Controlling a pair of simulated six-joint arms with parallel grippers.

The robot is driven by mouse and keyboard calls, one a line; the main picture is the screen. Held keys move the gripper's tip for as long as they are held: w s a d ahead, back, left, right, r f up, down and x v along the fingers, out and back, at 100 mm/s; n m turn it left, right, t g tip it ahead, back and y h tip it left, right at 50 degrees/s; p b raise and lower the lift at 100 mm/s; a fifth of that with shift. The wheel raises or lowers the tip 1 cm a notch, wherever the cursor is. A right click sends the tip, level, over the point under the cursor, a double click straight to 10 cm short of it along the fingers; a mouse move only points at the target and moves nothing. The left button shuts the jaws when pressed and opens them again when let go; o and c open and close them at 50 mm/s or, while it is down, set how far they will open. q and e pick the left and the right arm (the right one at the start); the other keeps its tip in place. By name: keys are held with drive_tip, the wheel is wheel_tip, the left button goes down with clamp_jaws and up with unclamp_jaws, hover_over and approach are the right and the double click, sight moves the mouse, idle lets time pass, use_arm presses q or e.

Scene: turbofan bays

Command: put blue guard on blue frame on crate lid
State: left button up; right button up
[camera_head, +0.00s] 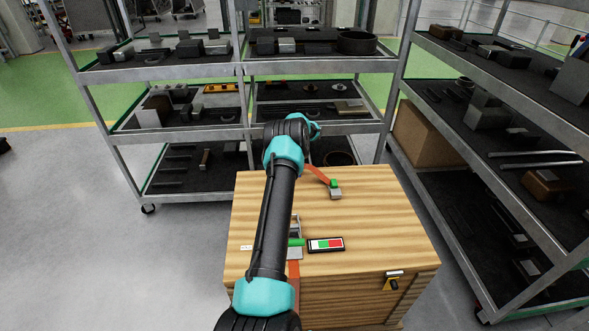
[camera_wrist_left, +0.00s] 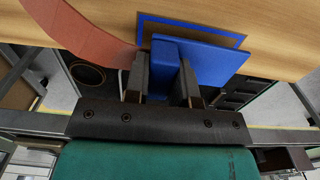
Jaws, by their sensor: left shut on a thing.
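The blue guard (camera_wrist_left: 205,62) is a flat blue plate in the left wrist view. My left gripper (camera_wrist_left: 162,85) is shut on it, with dark fingers on either side of its near part. Beyond it, the blue frame (camera_wrist_left: 190,22) is a thin blue outline on the wooden crate lid (camera_wrist_left: 275,30). The guard overlaps part of the frame in this view; I cannot tell whether they touch. In the head view the crate lid (camera_head: 370,205) is in front of me, and my arm hides the gripper, guard and frame. My right gripper is not in view.
An orange strap (camera_wrist_left: 85,22) runs beside the guard; its buckle (camera_head: 334,187) lies on the lid. A red-green indicator (camera_head: 326,244) and another buckle (camera_head: 295,252) are nearer. Loaded shelf racks (camera_head: 320,65) stand behind the crate and to its right (camera_head: 500,70).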

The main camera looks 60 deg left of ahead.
use_arm(q)
drive_tip(key=shift+w+a, duration=0.1)
drive_tip(key=shift+a, duration=0.05)
drive_tip(key=shift+f, duration=1.75)
drive_tip(key=shift+f, duration=0.1)
drive_tip(key=o, duration=0.9)
wheel_tip(320, 180, up, 12)
drive_tip(key=shift+r, duration=0.1)
